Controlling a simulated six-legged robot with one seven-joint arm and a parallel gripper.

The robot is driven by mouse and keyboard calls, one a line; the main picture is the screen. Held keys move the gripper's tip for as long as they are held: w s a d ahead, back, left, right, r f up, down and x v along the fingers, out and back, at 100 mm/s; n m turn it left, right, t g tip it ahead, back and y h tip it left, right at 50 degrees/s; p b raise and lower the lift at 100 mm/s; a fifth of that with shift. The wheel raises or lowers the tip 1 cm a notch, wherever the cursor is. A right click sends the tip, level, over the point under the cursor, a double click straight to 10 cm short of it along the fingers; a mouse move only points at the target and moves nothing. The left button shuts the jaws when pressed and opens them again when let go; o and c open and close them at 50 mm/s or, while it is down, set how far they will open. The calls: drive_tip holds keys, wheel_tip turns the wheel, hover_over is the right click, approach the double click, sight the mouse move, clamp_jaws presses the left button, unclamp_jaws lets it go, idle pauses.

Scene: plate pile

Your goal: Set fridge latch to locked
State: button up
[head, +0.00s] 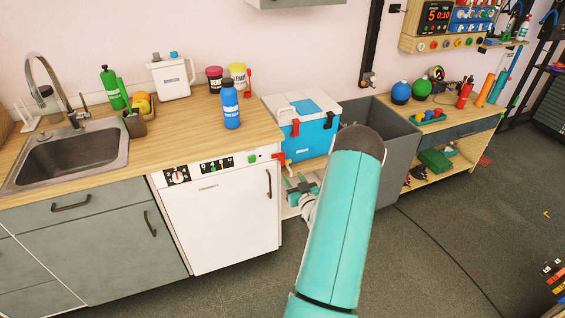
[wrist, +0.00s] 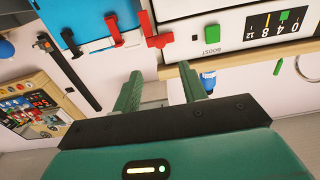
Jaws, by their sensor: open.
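The white fridge (head: 222,215) stands under the wooden counter, with a dial, a slider scale and a green button on its top panel. A red latch (head: 281,158) sits at the panel's right end. In the wrist view, which is upside down, the red latch (wrist: 159,39) is at the panel's edge beside the BOOST button. I cannot tell whether it is locked. My gripper (head: 301,187) is open and empty, in front of the fridge's right side and below the latch. In the wrist view its teal fingers (wrist: 160,72) point toward the latch, apart from it.
A grey bin (head: 398,150) is behind my arm. A blue bottle (head: 230,105) stands on the counter above the fridge. The floor in front is clear.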

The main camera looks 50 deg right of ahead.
sight(280, 159)
drive_tip(key=x, duration=1.1)
drive_tip(key=shift+w, duration=0.15)
clamp_jaws()
